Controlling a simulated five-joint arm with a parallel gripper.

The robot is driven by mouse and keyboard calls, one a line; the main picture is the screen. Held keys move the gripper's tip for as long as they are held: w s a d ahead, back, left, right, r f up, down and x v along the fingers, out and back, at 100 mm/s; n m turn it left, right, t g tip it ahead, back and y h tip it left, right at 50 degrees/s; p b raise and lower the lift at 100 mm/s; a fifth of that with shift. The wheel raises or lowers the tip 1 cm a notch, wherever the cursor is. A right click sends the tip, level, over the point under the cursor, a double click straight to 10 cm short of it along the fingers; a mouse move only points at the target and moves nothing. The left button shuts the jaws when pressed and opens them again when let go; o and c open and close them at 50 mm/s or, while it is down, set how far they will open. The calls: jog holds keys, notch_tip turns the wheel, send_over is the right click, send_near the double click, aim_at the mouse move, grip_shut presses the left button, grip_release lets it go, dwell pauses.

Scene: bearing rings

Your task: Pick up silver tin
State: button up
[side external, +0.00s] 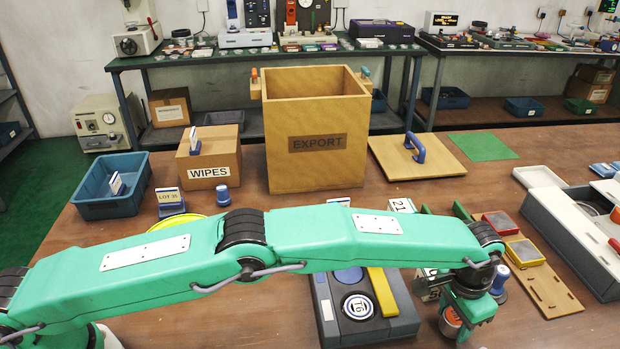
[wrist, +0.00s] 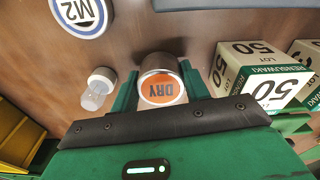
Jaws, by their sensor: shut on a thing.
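The silver tin (wrist: 158,62) has an orange label reading DRY on its end. In the wrist view it sits between the two green fingers of my gripper (wrist: 160,88), which is shut on it. In the side view the tin (side external: 449,322) shows low at the right, partly covered by my gripper (side external: 462,316). I cannot tell whether it is clear of the table.
A small clear-topped bottle (wrist: 98,88) stands left of the tin in the wrist view, and white-and-green boxes marked 50 (wrist: 252,75) stand right. A dark grey fixture (side external: 385,328) lies left of my gripper. The EXPORT box (side external: 318,165) stands behind my arm.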

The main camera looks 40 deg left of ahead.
aim_at(457, 317)
notch_tip(457, 317, up, 3)
jog(key=shift+r, duration=0.2)
jog(key=s+d+r, duration=0.3)
jog(key=s+r, duration=0.3)
jog(key=s, duration=0.5)
jog(key=shift+s+r, duration=0.15)
jog(key=shift+r, duration=0.2)
